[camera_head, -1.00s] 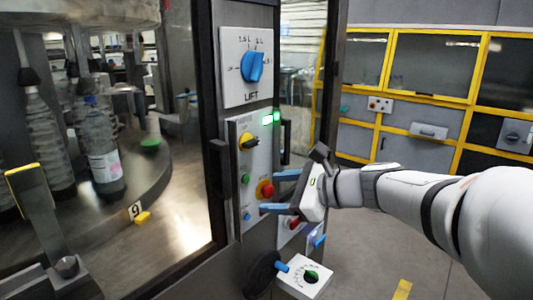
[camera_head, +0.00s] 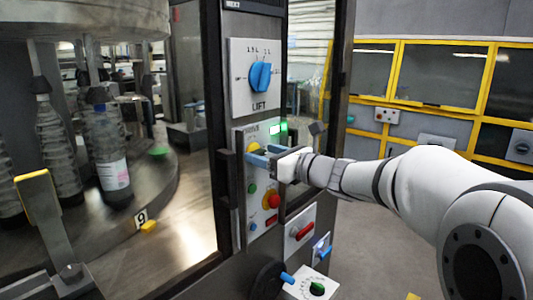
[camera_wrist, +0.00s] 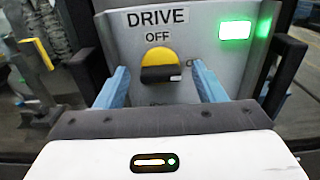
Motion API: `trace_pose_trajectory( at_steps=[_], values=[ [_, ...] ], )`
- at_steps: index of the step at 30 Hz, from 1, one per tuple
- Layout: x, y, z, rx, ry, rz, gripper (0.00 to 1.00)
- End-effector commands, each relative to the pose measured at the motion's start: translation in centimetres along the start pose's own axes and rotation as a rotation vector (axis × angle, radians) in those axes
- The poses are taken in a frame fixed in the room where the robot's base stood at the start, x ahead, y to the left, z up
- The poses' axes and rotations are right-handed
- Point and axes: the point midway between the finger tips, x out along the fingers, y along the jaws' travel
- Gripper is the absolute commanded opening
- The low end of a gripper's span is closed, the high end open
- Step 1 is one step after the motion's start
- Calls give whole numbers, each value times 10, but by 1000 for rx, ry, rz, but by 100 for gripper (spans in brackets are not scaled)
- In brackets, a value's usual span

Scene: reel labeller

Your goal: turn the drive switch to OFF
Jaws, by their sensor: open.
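The drive switch (camera_wrist: 160,60) shows in the wrist view as a yellow disc with a black handle lying about horizontal, across from the OFF label (camera_wrist: 158,37), which is above it. A partly hidden label is at its right. The word DRIVE (camera_wrist: 158,17) is at the top of the plate. My gripper (camera_wrist: 159,72) is open, its blue fingers on either side of the switch, with gaps to the handle. In the head view my gripper (camera_head: 256,154) is at the upper part of the drive panel (camera_head: 242,190) and covers most of the switch.
A green light (camera_wrist: 235,30) is lit right of the switch. The blue LIFT dial (camera_head: 260,76) is above. A dark handle bar (camera_head: 226,172) stands left of the panel.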

Motion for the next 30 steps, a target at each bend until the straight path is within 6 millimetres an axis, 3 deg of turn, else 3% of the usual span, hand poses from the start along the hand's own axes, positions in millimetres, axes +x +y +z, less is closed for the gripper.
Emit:
trace_pose_trajectory(
  at_steps=[8,24,30],
  values=[
    [2,0,0,0,0,0,63],
    [2,0,0,0,1,1,20],
    [2,0,-2,-11,1,1,18]
  ],
)
